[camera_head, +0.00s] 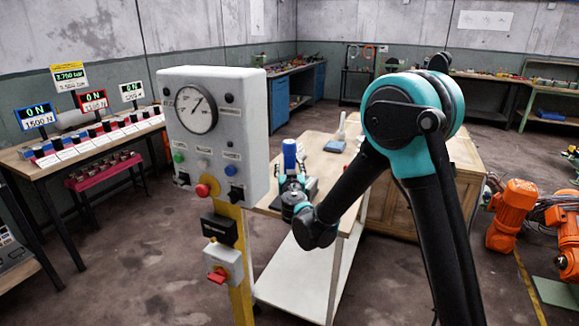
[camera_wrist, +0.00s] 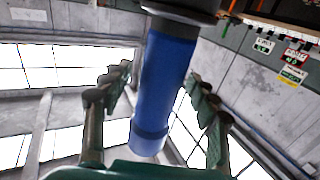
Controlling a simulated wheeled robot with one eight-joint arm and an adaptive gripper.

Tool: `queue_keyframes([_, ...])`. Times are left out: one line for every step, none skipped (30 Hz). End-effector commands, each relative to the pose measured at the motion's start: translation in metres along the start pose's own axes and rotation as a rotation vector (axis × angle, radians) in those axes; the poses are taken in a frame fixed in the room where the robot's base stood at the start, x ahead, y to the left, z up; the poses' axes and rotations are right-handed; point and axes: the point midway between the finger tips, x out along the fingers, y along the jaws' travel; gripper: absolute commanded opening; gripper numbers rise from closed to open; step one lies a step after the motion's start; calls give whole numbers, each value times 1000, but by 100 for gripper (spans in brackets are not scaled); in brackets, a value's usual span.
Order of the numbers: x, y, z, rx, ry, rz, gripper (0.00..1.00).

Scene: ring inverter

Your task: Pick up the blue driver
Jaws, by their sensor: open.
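The blue driver (camera_head: 289,153) shows in the head view as a blue cylinder above the cart, just right of the grey control box. In the wrist view the driver (camera_wrist: 161,85) is a long blue cylinder with a dark collar at its top end. It lies between the two fingers of my gripper (camera_wrist: 160,98), with a visible gap on each side. My gripper is open and not closed on it. In the head view my gripper (camera_head: 292,186) is small and partly hidden at the end of my arm, close to the driver.
The grey control box (camera_head: 213,130) with a gauge stands on a yellow post close on the left. A display table (camera_head: 40,165) is at far left; orange robot parts (camera_head: 512,215) are at right.

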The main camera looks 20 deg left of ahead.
Motion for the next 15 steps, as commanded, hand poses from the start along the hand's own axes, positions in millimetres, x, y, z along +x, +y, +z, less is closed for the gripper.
queue_keyframes([0, 0, 0, 0, 0, 0, 60])
queue_keyframes([0, 0, 0, 0, 0, 0, 60])
queue_keyframes([0, 0, 0, 0, 0, 0, 60])
queue_keyframes([0, 0, 0, 0, 0, 0, 60])
queue_keyframes([0, 0, 0, 0, 0, 0, 58])
queue_keyframes([0, 0, 0, 0, 0, 0, 54])
queue_keyframes([0, 0, 0, 0, 0, 0, 50])
queue_keyframes([0, 0, 0, 0, 0, 0, 46])
queue_keyframes([0, 0, 0, 0, 0, 0, 41])
queue_keyframes([0, 0, 0, 0, 0, 0, 37])
queue_keyframes([0, 0, 0, 0, 0, 0, 34])
queue_keyframes([0, 0, 0, 0, 0, 0, 29])
queue_keyframes([0, 0, 0, 0, 0, 0, 25])
queue_keyframes([0, 0, 0, 0, 0, 0, 21])
queue_keyframes([0, 0, 0, 0, 0, 0, 16])
